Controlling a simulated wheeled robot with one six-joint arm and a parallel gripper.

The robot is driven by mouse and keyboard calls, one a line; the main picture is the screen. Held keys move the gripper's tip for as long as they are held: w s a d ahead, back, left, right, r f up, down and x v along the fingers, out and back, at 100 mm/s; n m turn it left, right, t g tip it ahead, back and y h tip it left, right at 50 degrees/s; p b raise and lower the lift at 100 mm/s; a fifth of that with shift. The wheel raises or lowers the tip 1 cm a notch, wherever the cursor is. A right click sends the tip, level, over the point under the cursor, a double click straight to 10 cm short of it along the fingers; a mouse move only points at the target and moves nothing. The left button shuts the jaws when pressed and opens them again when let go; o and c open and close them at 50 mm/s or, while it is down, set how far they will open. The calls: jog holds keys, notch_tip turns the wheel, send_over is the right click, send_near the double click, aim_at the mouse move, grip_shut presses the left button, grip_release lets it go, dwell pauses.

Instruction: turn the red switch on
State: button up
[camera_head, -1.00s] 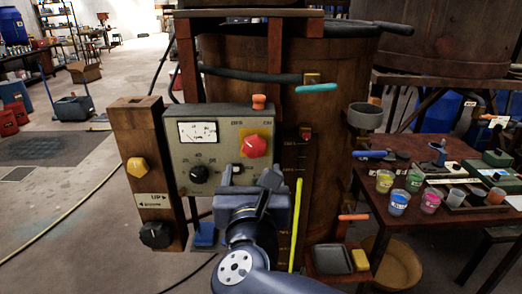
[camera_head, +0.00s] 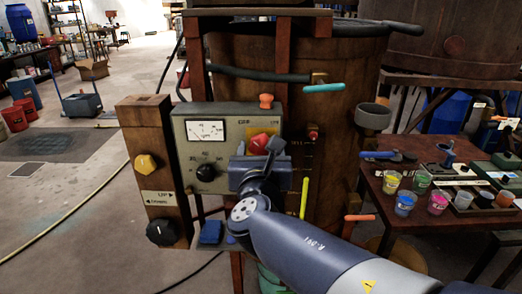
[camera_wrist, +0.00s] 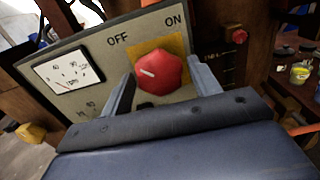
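The red switch (camera_wrist: 161,73) is a faceted red knob with a white mark, set on a yellow square of the grey control panel (camera_wrist: 110,50). The words OFF and ON are printed above it, OFF to the left and ON to the right. The white mark points left, towards the OFF side. My gripper (camera_wrist: 163,82) is open, one finger to the left of the knob and one to the right. I cannot tell whether either finger touches it. In the head view, my gripper (camera_head: 259,152) partly hides the red switch (camera_head: 259,142).
The panel also carries a dial meter (camera_head: 206,131) and a black knob (camera_head: 206,172). A wooden post (camera_head: 151,140) with a yellow knob (camera_head: 146,163) stands left. A table (camera_head: 380,207) with paint cups is right. A smaller red knob (camera_wrist: 239,36) sits right of the panel.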

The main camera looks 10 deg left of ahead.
jog(key=c, duration=0.8)
